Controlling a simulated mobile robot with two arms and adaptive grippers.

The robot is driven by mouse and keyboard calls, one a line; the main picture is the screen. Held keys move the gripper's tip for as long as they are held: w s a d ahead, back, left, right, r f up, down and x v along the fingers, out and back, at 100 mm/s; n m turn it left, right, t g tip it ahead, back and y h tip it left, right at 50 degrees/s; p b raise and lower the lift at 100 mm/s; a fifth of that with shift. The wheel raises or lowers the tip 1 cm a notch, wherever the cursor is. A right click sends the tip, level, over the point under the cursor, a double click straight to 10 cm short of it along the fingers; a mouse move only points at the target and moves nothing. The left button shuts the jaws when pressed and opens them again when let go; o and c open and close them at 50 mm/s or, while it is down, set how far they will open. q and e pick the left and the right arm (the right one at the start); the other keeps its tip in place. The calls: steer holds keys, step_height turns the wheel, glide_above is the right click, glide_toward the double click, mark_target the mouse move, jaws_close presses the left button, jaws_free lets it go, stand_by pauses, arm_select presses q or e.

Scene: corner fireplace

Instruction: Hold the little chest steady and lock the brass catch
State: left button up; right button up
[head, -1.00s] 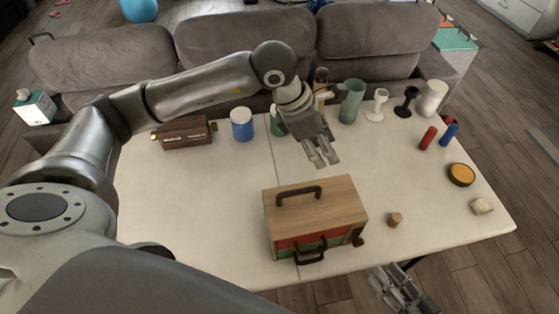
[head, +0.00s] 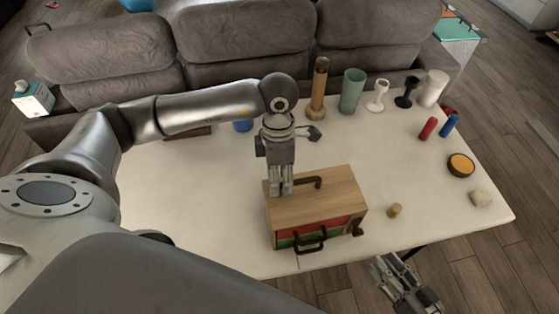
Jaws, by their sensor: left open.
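The little chest (head: 335,197) stands on the white table, with a wooden top and a red and green front. It has a dark handle on top (head: 312,181) and another on the front (head: 311,244). A small dark knob-like part (head: 358,232) shows at its right front corner; I cannot make out a brass catch for certain. My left gripper (head: 281,191) is open, pointing down at the back left of the chest's top, beside the top handle. Whether it touches the lid is unclear. My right gripper (head: 385,262) is low, off the table's front edge, right of the chest; its jaw opening is unclear.
A small wooden piece (head: 395,210) lies right of the chest. Along the back stand a brown bottle-like object (head: 318,90), a green cup (head: 352,92), goblets and a white cylinder (head: 432,88). The table's left part (head: 180,215) is clear.

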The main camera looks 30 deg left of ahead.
mark_target(280, 184)
arm_select(q)
steer(key=shift+s+d+f, duration=0.1)
steer(key=shift+s+f, duration=0.1)
steer(key=shift+f, duration=1.3)
jaws_close()
arm_select(e)
steer(key=shift+o, duration=1.3)
